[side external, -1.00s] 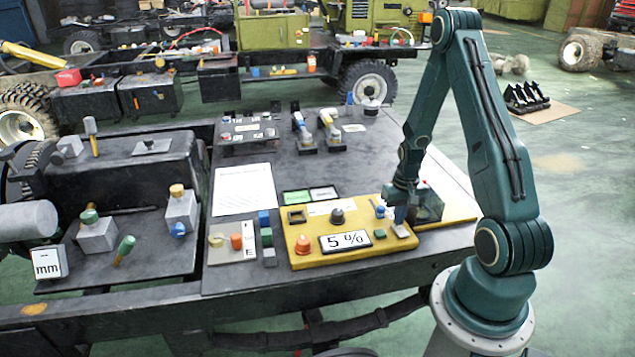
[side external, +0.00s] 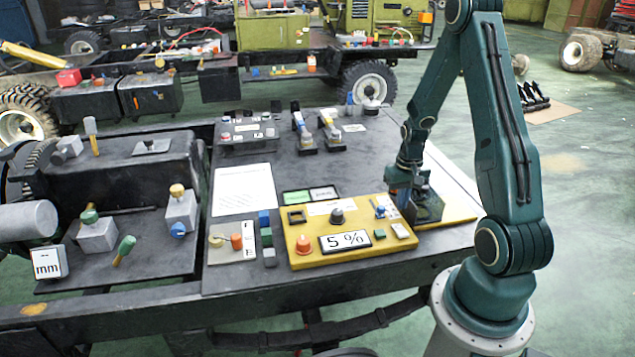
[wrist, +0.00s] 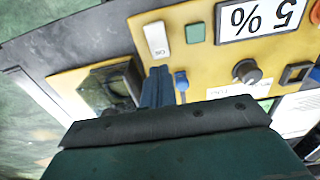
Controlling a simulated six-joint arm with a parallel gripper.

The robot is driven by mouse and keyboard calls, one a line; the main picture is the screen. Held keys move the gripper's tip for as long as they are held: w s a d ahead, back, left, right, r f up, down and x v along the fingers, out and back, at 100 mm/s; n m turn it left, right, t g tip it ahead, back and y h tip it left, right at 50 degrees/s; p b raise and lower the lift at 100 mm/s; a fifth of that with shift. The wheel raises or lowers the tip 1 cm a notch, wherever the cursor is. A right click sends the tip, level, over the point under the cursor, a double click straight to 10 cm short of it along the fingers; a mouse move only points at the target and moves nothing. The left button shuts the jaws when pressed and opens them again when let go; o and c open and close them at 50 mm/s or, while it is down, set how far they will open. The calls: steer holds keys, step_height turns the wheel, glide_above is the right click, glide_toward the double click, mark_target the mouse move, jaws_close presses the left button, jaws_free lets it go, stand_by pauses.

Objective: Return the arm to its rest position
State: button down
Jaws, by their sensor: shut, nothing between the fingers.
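My teal arm stands at the right in the side external view. My gripper (side external: 402,190) is over the right part of the yellow control panel (side external: 318,261), near a dark box (side external: 428,207). In the wrist view the narrow blue fingers of my gripper (wrist: 158,80) are together with nothing between them. They appear over the panel, between the dark box (wrist: 108,90) and a small blue toggle (wrist: 181,82). Whether they touch anything cannot be told.
Levers (side external: 329,128) stand behind; the table between is mostly clear.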

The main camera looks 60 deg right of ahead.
steer(key=shift+r, duration=0.4)
steer(key=w+a+r+n+t+h, duration=0.1)
steer(key=w+a+r+n+t, duration=0.25)
steer(key=a+r, duration=1.35)
steer(key=s+a+r+n+t+y, duration=0.1)
steer(key=s+a+r+n, duration=0.4)
steer(key=s+a+r, duration=0.5)
steer(key=shift+a+r+t, duration=0.35)
steer(key=shift+a+t, duration=0.2)
steer(key=shift+a, duration=0.1)
